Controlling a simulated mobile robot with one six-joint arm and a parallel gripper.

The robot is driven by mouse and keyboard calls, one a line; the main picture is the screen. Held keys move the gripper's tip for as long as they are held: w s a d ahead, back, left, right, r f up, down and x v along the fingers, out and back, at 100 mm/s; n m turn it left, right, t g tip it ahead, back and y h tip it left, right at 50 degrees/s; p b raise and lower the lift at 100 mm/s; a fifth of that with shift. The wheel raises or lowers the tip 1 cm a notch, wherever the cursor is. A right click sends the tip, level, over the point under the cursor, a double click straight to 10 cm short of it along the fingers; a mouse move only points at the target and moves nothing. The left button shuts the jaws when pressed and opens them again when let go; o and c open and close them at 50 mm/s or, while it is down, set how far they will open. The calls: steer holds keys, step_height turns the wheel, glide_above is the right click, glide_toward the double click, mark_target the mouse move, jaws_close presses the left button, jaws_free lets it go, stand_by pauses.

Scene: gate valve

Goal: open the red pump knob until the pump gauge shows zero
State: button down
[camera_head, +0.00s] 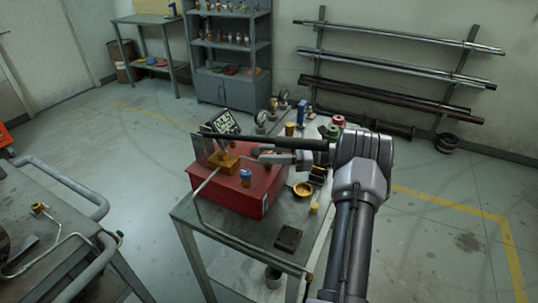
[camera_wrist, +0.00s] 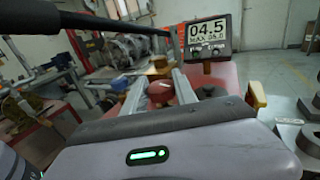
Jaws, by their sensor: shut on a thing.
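The red pump (camera_head: 262,188) sits on a grey table, with a brass block (camera_head: 229,166) on top. Its gauge display (camera_wrist: 208,34) reads 04.5, with MAX 16.0 below, in the wrist view. My gripper (camera_wrist: 160,88) is shut on the red pump knob (camera_wrist: 160,94), one finger on each side. In the head view my gripper (camera_head: 262,153) reaches in from the right above the pump, and the knob is hidden there.
The pump's long black lever (camera_head: 270,142) passes close above my gripper and crosses the wrist view. A bent metal pipe (camera_head: 203,208) runs along the table's front.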

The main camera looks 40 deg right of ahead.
steer(key=shift+n+g+y, duration=0.5)
steer(key=shift+g, duration=0.1)
steer(key=shift+r, duration=0.1)
steer(key=c, duration=1)
jaws_free()
steer(key=shift+w+a, duration=0.1)
